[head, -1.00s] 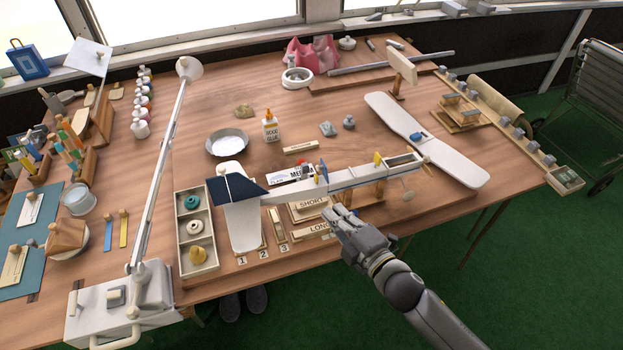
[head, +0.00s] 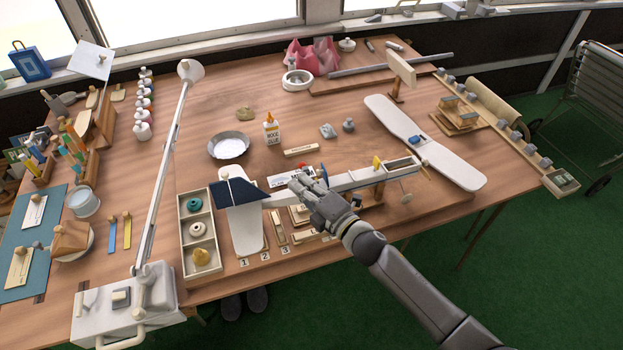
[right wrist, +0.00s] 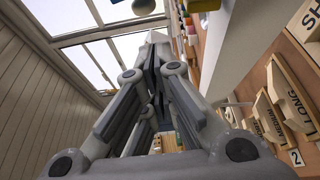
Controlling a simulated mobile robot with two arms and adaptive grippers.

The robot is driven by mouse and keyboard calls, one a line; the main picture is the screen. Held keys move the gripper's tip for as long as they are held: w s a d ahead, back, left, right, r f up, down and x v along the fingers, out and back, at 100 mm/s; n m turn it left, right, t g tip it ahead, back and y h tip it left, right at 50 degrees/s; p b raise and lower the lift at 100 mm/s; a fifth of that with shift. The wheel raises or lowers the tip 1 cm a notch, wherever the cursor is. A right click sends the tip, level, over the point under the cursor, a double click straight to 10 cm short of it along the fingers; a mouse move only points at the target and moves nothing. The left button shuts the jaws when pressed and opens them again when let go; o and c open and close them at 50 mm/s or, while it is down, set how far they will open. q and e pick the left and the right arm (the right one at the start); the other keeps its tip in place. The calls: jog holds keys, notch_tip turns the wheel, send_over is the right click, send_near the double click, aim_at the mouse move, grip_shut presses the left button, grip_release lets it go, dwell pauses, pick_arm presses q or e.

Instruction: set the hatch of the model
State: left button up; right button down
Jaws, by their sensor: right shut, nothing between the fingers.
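The model (head: 345,183) is a white aeroplane fuselage with a dark blue tail fin (head: 238,192), lying across the table board. An open framed bay (head: 402,163) shows near its nose, with a yellow piece (head: 376,161) standing on the fuselage beside it. I cannot tell which part is the hatch. My right gripper (head: 298,181) is shut and empty over the middle of the fuselage and hides part of it; I cannot tell whether it touches. Its closed fingers show in the right wrist view (right wrist: 155,62). My left gripper is not in view.
Labelled wooden blocks (right wrist: 285,97) lie close to the gripper. A compartment tray (head: 186,262) with spools stands left of the tail. A glue bottle (head: 271,130) and a metal dish (head: 229,146) stand behind. The white wing (head: 450,160) lies at the right. A lamp (head: 163,170) rises at left.

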jog(key=shift+w+d+r, duration=0.1)
jog(key=shift+w+d, duration=0.05)
jog(key=shift+d, duration=0.45)
jog(key=shift+w+d, duration=0.15)
jog(key=shift+d, duration=0.45)
jog(key=shift+w+d+r+m, duration=0.1)
jog(key=shift+d+r+m, duration=0.15)
jog(key=shift+m, duration=0.45)
jog(key=shift+w+d+f+m+t+h+b, duration=0.4)
jog(key=shift+d+m+t+h+b, duration=1)
jog(key=shift+m, duration=2.55)
jog(key=shift+w+d+f+m+t+h+b, duration=0.15)
jog(key=shift+w+d+m+t+h+b, duration=0.85)
jog(key=shift+m, duration=2.9)
jog(key=shift+w+d+f+m+t+h+b, duration=0.35)
jog(key=shift+d+m+t+b, duration=0.95)
jog(key=shift+d+m+b, duration=1.9)
jog(key=shift+s+a+m+p, duration=0.15)
jog(key=shift+a+m+p, duration=0.55)
jog(key=shift+a+m, duration=0.15)
jog(key=shift+r, duration=0.1)
